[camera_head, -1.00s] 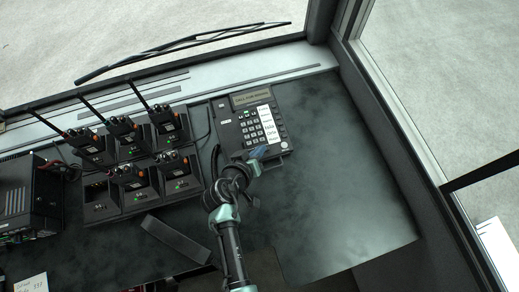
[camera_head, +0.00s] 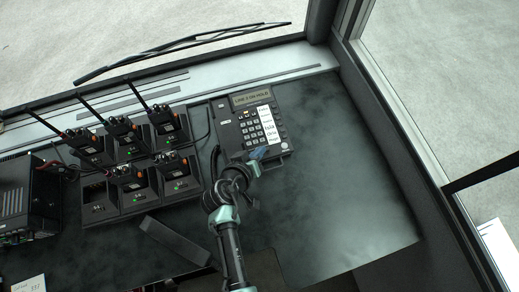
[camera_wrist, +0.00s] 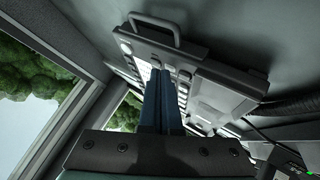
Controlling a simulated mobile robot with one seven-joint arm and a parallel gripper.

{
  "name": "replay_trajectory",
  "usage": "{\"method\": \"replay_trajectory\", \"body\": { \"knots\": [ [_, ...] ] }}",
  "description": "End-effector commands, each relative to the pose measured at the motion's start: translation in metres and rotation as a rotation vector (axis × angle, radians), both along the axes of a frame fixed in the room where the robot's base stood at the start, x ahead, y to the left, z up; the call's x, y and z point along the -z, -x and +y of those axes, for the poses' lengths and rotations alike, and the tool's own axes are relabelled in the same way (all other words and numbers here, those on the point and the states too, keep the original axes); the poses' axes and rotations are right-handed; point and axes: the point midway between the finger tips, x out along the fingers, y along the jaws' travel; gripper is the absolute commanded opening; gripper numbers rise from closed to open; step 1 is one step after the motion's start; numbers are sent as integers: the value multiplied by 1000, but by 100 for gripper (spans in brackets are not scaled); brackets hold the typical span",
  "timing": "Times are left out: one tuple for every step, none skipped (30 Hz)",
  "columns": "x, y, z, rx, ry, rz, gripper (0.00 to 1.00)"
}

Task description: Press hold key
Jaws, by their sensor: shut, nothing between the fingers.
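A dark desk phone (camera_head: 241,112) sits on the dark counter, with its handset on the left side, a keypad and a white label strip (camera_head: 267,124). Its small display (camera_head: 251,98) appears to read "LINE 1 ON HOLD". My gripper (camera_head: 258,153) is shut and empty at the lower edge of the phone's keys. In the wrist view the phone (camera_wrist: 205,80) appears beyond the closed blue fingers (camera_wrist: 161,75), whose tips overlap the key area. The exact key under the tips is hidden, and I cannot tell whether they touch it.
Several handheld radios (camera_head: 165,118) with antennas stand in chargers left of the phone. A black box (camera_head: 28,200) sits at the far left. The counter (camera_head: 340,190) right of the phone is clear. A wall and window frame bound it on the right.

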Motion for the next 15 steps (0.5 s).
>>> {"method": "replay_trajectory", "body": {
  "knots": [
    [0,0,0,0,0,0,0],
    [0,0,0,0,0,0,0],
    [0,0,0,0,0,0,0],
    [0,0,0,0,0,0,0],
    [0,0,0,0,0,0,0],
    [0,0,0,0,0,0,0],
    [0,0,0,0,0,0,0],
    [0,0,0,0,0,0,0],
    [0,0,0,0,0,0,0],
    [-1,0,0,0,0,0,0],
    [-2,0,0,0,0,1,0],
    [-4,1,0,0,0,1,0],
    [-5,1,0,0,0,1,0],
    [-7,1,0,0,0,1,0],
    [-9,1,-1,0,0,1,0]
  ]
}}
